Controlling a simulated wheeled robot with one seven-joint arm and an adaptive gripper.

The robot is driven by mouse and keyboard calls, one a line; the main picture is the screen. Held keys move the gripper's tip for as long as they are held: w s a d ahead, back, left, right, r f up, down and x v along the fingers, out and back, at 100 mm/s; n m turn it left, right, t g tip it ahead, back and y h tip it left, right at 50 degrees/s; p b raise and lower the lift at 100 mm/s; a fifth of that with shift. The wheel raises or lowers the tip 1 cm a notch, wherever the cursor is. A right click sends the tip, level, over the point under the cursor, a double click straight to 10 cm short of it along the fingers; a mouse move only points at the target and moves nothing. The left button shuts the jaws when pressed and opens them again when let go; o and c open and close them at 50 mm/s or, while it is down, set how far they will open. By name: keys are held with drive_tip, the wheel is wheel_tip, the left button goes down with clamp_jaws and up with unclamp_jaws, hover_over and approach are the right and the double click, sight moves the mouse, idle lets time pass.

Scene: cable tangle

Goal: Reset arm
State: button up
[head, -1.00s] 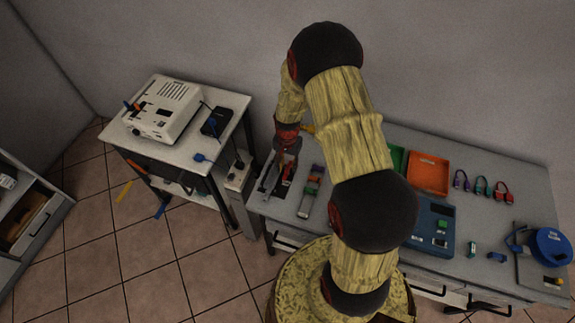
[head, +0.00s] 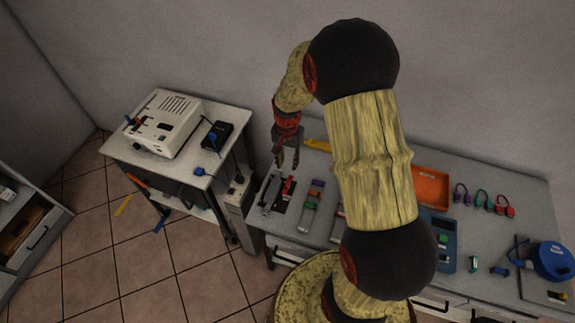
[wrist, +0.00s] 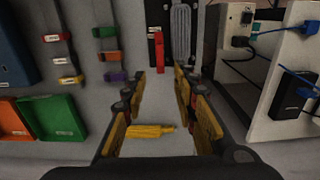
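My gripper (head: 287,158) hangs above the left end of the long workbench (head: 535,218) in the head view. In the wrist view, its two fingers (wrist: 159,76) are spread apart with nothing held between them. A yellow object (wrist: 150,131) lies on the benchtop beneath, showing between the fingers. It also shows in the head view (head: 318,145), right of the gripper. A red piece (wrist: 159,52) lies on the bench past the fingertips, beside a grey slotted strip (wrist: 181,30). My arm hides part of the bench's middle.
An orange tray (head: 429,187) and a green tray (wrist: 55,116) stand on the bench. Several coloured cable loops (head: 483,199) and a blue reel (head: 554,261) lie right. A side table holds a white box device (head: 168,122) and a black adapter (head: 217,134). Open floor lies left.

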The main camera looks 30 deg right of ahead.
idle(0.6)
drive_tip(key=s+a+r+n+t+b, duration=0.2)
drive_tip(key=s+a+r+n, duration=0.3)
drive_tip(key=s+r, duration=0.5)
drive_tip(key=s+a+r+n+t+b, duration=0.3)
drive_tip(key=s+a+r+n+b, duration=0.2)
drive_tip(key=s+a+r, duration=0.4)
drive_tip(key=shift+s+r+n+t, duration=0.3)
drive_tip(key=shift+s+r, duration=0.2)
drive_tip(key=shift+r, duration=1.5)
drive_tip(key=shift+a, duration=0.1)
